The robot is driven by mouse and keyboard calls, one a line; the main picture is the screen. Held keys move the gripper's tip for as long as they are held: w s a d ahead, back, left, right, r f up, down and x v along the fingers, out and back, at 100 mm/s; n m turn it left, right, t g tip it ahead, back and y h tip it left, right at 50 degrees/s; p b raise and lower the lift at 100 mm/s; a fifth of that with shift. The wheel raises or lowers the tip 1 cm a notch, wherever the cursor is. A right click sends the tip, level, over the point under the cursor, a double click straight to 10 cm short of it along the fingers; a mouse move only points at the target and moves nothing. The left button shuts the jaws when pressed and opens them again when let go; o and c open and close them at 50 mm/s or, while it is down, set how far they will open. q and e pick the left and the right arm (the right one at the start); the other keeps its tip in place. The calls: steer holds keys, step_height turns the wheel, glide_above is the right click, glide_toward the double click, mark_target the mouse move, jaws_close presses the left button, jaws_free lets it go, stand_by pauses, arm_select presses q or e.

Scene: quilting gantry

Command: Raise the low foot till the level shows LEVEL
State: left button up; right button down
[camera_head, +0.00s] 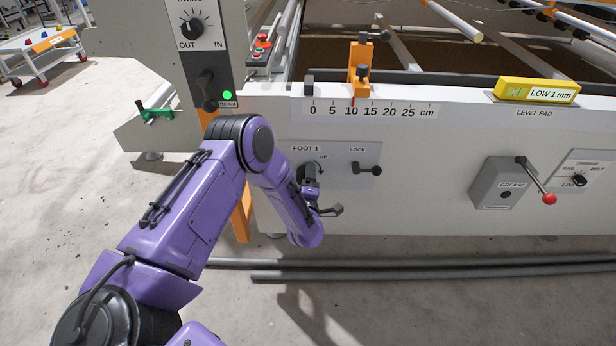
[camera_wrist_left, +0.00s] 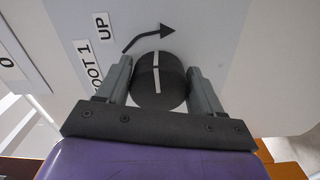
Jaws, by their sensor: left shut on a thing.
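The FOOT 1 knob (camera_wrist_left: 160,82) is a round black knob with a white line across it, on the light panel (camera_head: 336,174) of the gantry's front beam. A curved UP arrow (camera_wrist_left: 150,36) is printed beside it. My left gripper (camera_wrist_left: 160,70) has one finger on each side of the knob and is shut on it. In the head view the arm and gripper partly hide the knob. The yellow level (camera_head: 537,91) lies on the level pad at the right and reads LOW 1 mm. The black LOCK handle (camera_head: 367,169) sits right of the knob, pointing sideways. My right gripper is not in view.
An orange clamp (camera_head: 361,72) stands above the centimetre scale (camera_head: 368,110). The grey GREASE box (camera_head: 503,184) has a red-tipped lever (camera_head: 536,182). Dark pipes (camera_head: 430,268) lie on the floor below.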

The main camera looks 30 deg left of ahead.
arm_select(q)
steer(key=m, duration=0.4)
steer(key=m+p, duration=0.1)
steer(key=m, duration=0.1)
steer(key=shift+s+f, duration=0.15)
steer(key=shift+f, duration=0.1)
steer(key=shift+m, duration=0.3)
steer(key=o, duration=1)
steer(key=shift+c, duration=0.2)
steer(key=p+v, duration=0.1)
steer(key=v, duration=0.9)
steer(key=shift+s, duration=0.25)
